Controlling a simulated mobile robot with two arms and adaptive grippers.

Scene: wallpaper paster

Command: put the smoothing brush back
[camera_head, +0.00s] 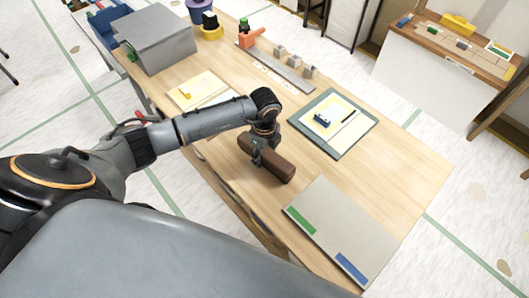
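A brown, bar-shaped object (281,169), which may be the smoothing brush, is at the near edge of the wooden table. My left gripper (259,155) points down at this bar, and its fingers overlap the bar's middle in the picture. I cannot tell whether they are closed on it, or whether the bar rests on the table. A grey board (340,228) with a green strip (301,219) and a blue strip (351,267) lies to the right of the bar. My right gripper is not in view.
A dark-framed mat (355,136) holding a yellow sheet and a small blue item (322,120) lies behind the bar. A grey box (158,40) stands at the far left. Several small blocks sit along a grey strip (290,78). Bare tabletop (405,163) shows at right.

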